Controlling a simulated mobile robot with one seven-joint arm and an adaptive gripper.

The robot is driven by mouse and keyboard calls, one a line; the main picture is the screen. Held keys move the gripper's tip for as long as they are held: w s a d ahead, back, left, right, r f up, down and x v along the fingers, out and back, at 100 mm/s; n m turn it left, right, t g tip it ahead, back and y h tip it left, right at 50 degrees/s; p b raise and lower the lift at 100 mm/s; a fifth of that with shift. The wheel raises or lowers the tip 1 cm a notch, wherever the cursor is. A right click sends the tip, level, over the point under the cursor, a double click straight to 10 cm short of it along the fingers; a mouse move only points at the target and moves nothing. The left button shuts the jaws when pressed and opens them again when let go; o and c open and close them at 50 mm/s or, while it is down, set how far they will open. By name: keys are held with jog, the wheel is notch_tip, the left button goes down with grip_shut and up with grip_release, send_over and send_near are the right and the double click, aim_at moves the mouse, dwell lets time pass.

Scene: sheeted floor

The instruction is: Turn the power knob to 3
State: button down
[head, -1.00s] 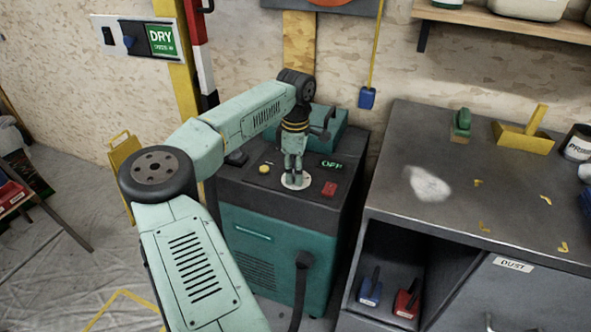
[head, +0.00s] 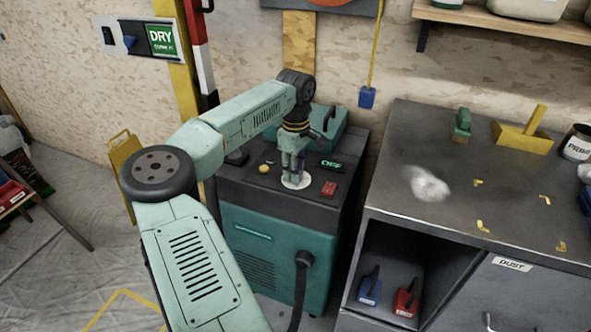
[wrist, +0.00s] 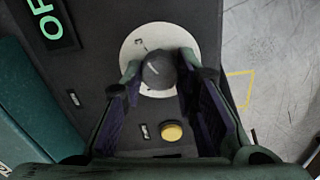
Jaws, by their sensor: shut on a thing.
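The power knob (wrist: 160,70) is a dark round knob on a pale round dial plate (wrist: 135,47), on top of the teal and black machine (head: 262,232). My gripper (wrist: 160,76) points down over the dial and is shut on the knob, one finger on each side. In the head view my gripper (head: 294,178) hides the knob, and the dial plate (head: 297,184) shows only around the fingertips. The dial's marks are too small or hidden to read. A display (head: 331,164) on the panel reads OFF in green; part of it shows in the wrist view (wrist: 52,24).
A yellow button (head: 264,169) and a red switch (head: 328,188) sit near the dial. A teal box with a handle (head: 325,130) stands at the panel's back. A dark workbench (head: 400,175) stands to the right. A black hose (head: 303,262) hangs at the machine's front.

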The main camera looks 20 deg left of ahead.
jog(key=c, duration=1.2)
grip_release()
jog(key=shift+c, duration=0.2)
notch_tip(320, 180, up, 12)
